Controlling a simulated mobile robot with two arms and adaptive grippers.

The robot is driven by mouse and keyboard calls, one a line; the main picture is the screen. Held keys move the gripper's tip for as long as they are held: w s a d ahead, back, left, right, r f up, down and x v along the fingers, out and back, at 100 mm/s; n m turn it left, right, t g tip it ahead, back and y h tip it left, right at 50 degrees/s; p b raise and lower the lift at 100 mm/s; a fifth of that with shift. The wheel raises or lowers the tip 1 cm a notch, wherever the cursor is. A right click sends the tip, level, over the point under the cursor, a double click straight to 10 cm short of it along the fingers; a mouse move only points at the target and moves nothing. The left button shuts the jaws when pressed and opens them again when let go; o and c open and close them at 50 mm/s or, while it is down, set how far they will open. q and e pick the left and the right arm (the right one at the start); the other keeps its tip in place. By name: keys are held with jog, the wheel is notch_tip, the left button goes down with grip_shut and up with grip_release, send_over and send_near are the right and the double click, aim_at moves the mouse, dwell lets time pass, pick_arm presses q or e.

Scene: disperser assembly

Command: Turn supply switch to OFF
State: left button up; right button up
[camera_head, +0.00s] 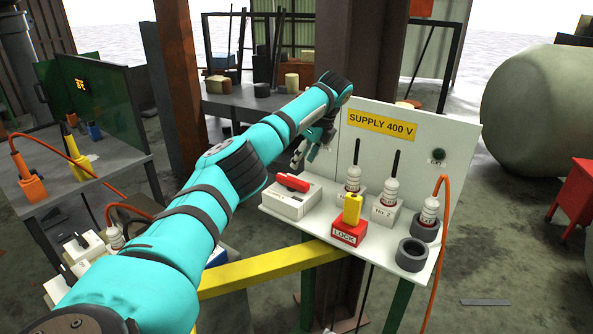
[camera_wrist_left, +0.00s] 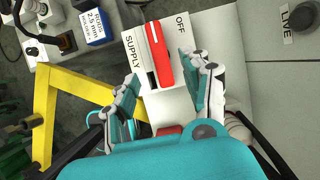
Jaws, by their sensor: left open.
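The supply switch is a white box with a red lever (camera_head: 293,182) at the left end of the white panel's shelf. In the left wrist view its red lever (camera_wrist_left: 158,52) lies along a dark slot, between the word SUPPLY on the left and OFF on the upper right. My left gripper (camera_head: 305,157) is open just above and behind the switch. In the left wrist view its two fingers (camera_wrist_left: 160,78) are spread, one on each side of the lever's near end, with nothing held. Whether a finger touches the lever is unclear. My right gripper is out of view.
The upright panel (camera_head: 455,145) with a SUPPLY 400 V sign rises behind the shelf. A red LOCK block (camera_head: 348,233) with a yellow top, white-ringed connectors and grey rings stand right of the switch. A yellow bar (camera_head: 265,270) runs below.

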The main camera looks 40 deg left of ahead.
pick_arm(q)
jog(key=v, duration=0.4)
dwell(0.5)
